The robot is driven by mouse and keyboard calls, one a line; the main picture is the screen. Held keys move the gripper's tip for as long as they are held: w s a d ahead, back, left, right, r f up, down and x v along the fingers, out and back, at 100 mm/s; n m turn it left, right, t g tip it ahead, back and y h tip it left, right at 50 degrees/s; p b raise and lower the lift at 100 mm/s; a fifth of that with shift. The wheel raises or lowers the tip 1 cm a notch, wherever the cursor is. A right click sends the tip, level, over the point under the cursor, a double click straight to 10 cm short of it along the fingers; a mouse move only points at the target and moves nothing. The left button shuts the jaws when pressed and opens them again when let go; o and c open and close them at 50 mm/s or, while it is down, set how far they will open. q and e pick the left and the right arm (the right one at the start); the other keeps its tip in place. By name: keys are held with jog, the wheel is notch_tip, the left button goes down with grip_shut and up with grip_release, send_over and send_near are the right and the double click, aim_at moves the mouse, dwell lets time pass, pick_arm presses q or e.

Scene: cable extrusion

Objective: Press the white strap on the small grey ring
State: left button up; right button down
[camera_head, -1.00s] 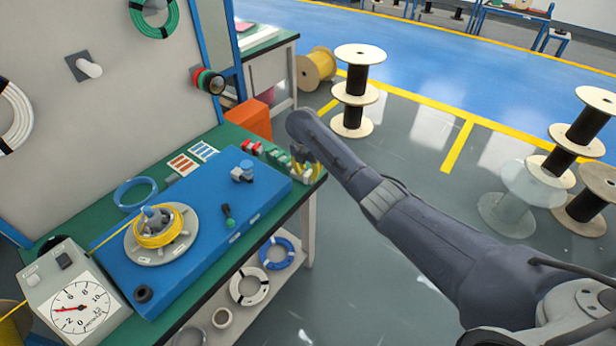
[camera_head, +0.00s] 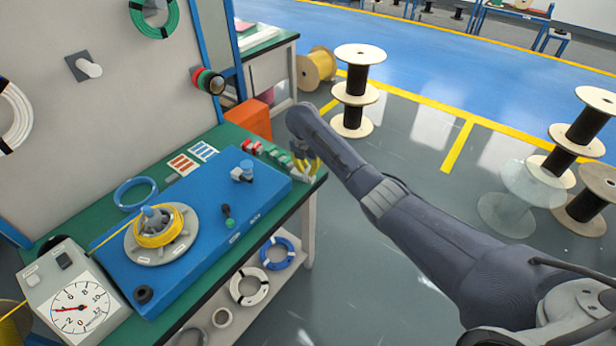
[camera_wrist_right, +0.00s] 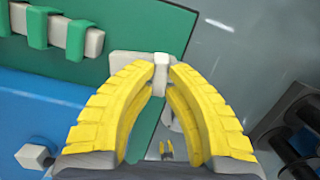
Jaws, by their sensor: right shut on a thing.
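My right gripper (camera_head: 309,166) is over the right end of the green bench, partly hidden behind my arm in the head view. In the right wrist view its yellow fingers (camera_wrist_right: 162,82) are shut on a small white strap (camera_wrist_right: 161,73). A pale grey-white block (camera_wrist_right: 130,65) lies right behind the strap; I cannot tell whether they touch. A grey disc (camera_head: 148,257) carries a coil of yellow cable (camera_head: 160,228) on the blue plate. I cannot tell which part is the small grey ring. My left gripper is not in view.
Green clips (camera_wrist_right: 75,38) on a pale bar stand near my right gripper. A dial gauge (camera_head: 78,308) stands at the bench's left end.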

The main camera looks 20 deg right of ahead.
notch_tip(320, 180, up, 6)
jog(key=shift+r, duration=0.15)
dwell(0.7)
jog(key=shift+r, duration=0.1)
